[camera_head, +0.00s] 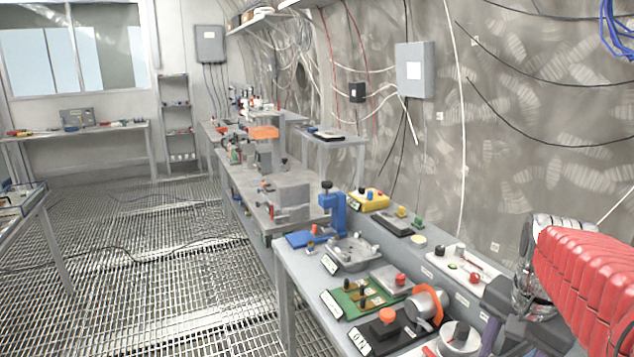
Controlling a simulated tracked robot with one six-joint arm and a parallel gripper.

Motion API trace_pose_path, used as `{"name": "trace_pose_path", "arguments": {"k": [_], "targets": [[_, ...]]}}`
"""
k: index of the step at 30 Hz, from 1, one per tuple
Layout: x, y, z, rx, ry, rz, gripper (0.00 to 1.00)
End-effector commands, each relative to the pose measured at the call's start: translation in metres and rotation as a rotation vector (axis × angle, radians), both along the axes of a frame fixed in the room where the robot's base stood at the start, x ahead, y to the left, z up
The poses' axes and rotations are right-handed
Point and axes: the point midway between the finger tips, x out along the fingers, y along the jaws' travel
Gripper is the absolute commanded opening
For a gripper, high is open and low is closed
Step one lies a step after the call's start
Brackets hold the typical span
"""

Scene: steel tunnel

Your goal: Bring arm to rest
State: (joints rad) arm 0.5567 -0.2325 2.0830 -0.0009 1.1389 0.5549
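My arm (590,278), with a red ribbed sleeve and a silvery joint, reaches in from the right edge over the near end of the workbench. Dark grey parts at its end look like my gripper (497,308), above the bench's right side. The fingers are not clear enough to show whether they are open or shut, and I see no held thing.
The near bench (285,262) carries several devices: a blue clamp stand (332,212), a green board (366,297), an orange-topped button box (386,322) and an orange-rimmed cylinder (427,303). A stone wall with cables stands behind. Open grating floor (150,270) lies left.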

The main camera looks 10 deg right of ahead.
Motion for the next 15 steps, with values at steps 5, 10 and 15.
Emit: {"name": "trace_pose_path", "arguments": {"k": [5, 10, 15], "targets": [[-0.004, 0.047, -0.008, -0.082, -0.05, 0.348, 0.47], [-0.011, 0.09, -0.015, -0.158, -0.1, 0.628, 0.47], [-0.023, 0.131, -0.02, -0.221, -0.155, 0.845, 0.47]]}}
